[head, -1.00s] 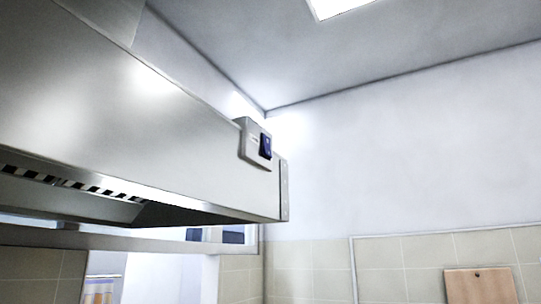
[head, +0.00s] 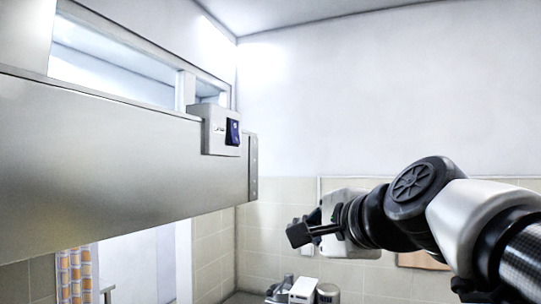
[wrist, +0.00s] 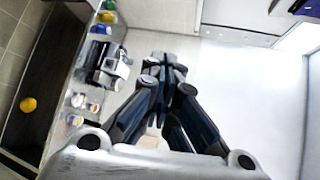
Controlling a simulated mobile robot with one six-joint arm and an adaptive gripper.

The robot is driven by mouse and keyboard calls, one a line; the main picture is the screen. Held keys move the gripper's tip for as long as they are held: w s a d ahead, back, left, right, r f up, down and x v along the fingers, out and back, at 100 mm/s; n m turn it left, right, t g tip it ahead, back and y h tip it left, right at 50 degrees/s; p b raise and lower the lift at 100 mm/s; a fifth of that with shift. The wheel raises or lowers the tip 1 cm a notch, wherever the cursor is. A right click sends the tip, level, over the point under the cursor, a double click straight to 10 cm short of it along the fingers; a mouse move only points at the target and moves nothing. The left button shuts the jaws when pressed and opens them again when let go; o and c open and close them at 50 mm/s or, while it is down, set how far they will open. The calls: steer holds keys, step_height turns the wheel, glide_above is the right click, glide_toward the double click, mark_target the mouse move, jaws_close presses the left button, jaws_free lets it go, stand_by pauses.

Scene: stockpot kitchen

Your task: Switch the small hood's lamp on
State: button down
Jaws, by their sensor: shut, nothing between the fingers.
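The small hood (head: 100,150) is a brushed steel box filling the left of the head view. A grey switch box (head: 213,138) sits on its upper right end, with a dark blue rocker switch (head: 233,132) on it. I cannot tell which way the rocker is set. The hood's underside and lamp are hidden. My gripper (head: 298,234) is shut and empty, pointing left, right of the hood and lower than the switch, apart from both. In the wrist view its closed fingertips (wrist: 165,62) show with nothing between them.
A tiled wall stands behind, with a wooden board (head: 424,261) partly behind my arm. White and grey items (head: 303,290) stand below my gripper. The wrist view shows a shelf of jars and a yellow round thing (wrist: 28,104). The air between gripper and switch is clear.

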mark_target(235, 133)
steer(key=w+r+m+t+y+p, duration=0.1)
steer(key=w+r+m+p, duration=0.3)
steer(key=r, duration=1.3)
steer(key=shift+w+a+m+t, duration=0.45)
steer(key=shift+m+t, duration=0.25)
steer(key=shift+t, duration=0.1)
steer(key=shift+p, duration=0.3)
steer(key=w+a+f+p, duration=0.1)
steer(key=w+a+p, duration=0.2)
steer(key=a, duration=0.5)
steer(key=shift+p, duration=0.5)
steer(key=shift+a, duration=0.1)
steer(key=shift+w+a, duration=0.15)
steer(key=shift+a, duration=0.2)
steer(key=shift+w+a+f+y+p, duration=0.1)
steer(key=shift+w+a+y+p, duration=0.05)
steer(key=shift+a+y+p, duration=0.25)
steer(key=shift+d+h, duration=0.15)
steer(key=shift+h, duration=0.15)
steer(key=shift+s+d+b, duration=0.3)
steer(key=shift+d+b, duration=0.05)
steer(key=shift+d, duration=0.35)
